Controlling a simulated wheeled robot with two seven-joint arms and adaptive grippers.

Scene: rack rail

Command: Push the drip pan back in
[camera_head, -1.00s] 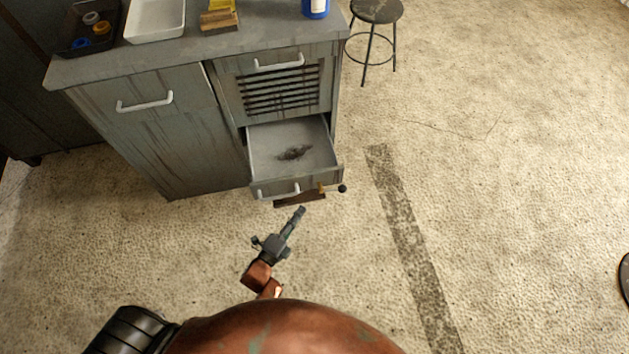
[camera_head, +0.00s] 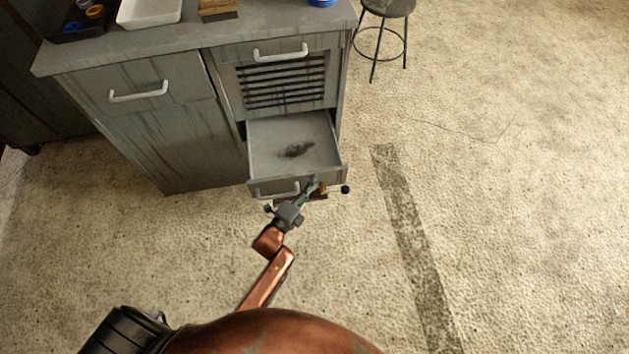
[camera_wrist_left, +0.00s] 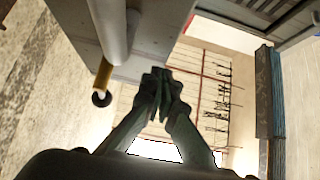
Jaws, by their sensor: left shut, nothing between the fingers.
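The drip pan (camera_head: 275,150) is an open grey drawer low in the cabinet, pulled out, with a dark stain on its floor. Its front has a white bar handle (camera_head: 277,190). My left gripper (camera_head: 314,182) is shut and empty, its tips at the right part of the pan front, right of the handle. In the left wrist view the closed fingertips (camera_wrist_left: 161,80) overlap the pan's edge, close to a pale bar. I cannot tell whether they touch the pan. My right gripper is not in view.
A dark-knobbed lever with a brass part (camera_head: 334,189) sticks out at the pan's right front. The grey cabinet (camera_head: 165,145) stands behind, with a white tray (camera_head: 150,12) on top. A stool (camera_head: 385,30) stands at the back right. The floor to the right is clear.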

